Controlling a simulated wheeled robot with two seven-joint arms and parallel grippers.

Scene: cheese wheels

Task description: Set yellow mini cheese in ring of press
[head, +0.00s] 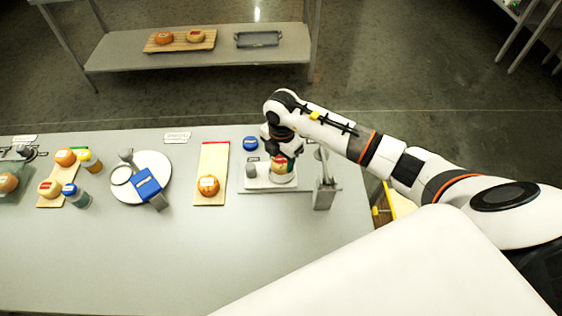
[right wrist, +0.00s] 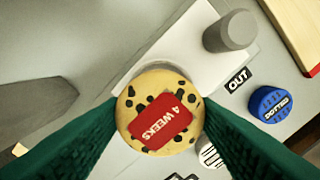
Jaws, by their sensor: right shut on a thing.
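My right gripper (head: 282,158) is shut on the yellow mini cheese (right wrist: 160,110), a round, dark-specked piece with a red "4 WEEKS" label on top. The right wrist view shows the cheese between the two green fingers. In the head view the cheese (head: 280,166) is at the top of the press's pale ring (head: 284,179). The ring's rim (right wrist: 165,68) shows behind the cheese in the right wrist view. I cannot tell whether the cheese is seated in it or just above. The press's white base (head: 258,185) lies under the ring. My left gripper is not in view.
A grey cylinder (right wrist: 230,32) stands on the base beside the ring. A blue-lidded jar (head: 250,143) is behind it, and a metal stand (head: 324,192) is to the right. A board (head: 212,160) with an orange cheese (head: 208,185) is to the left. The table front is clear.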

